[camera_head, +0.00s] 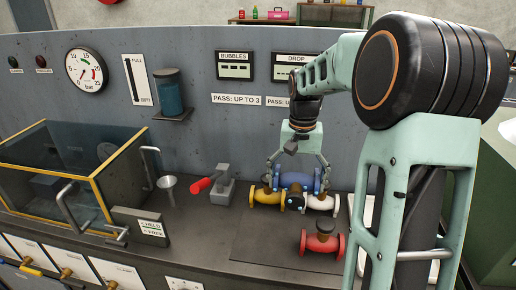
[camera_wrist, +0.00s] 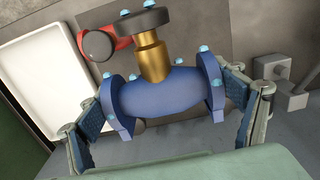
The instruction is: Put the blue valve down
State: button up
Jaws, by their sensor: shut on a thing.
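The blue valve (camera_wrist: 165,90) has a round flange at each end, a brass stem and a dark round handwheel. My gripper (camera_head: 297,177) is shut on it, with one finger against each end flange in the wrist view.
A yellow valve (camera_head: 266,195), a white valve (camera_head: 322,203) and a red valve (camera_head: 322,240) stand on or near a dark mat (camera_head: 255,240). A white tray (camera_wrist: 40,75) lies beside the mat. A red-handled clamp (camera_head: 222,184), a funnel (camera_head: 167,186) and a glass tank are left.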

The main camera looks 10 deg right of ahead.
jog(key=s+a+f+n+p, duration=0.4)
jog(key=a+f, duration=0.3)
jog(key=a, duration=0.3)
jog(key=shift+s+a+n+p, duration=0.15)
jog(key=shift+s+n+p, duration=0.2)
jog(key=shift+p, duration=0.45)
jog(key=shift+w, duration=0.1)
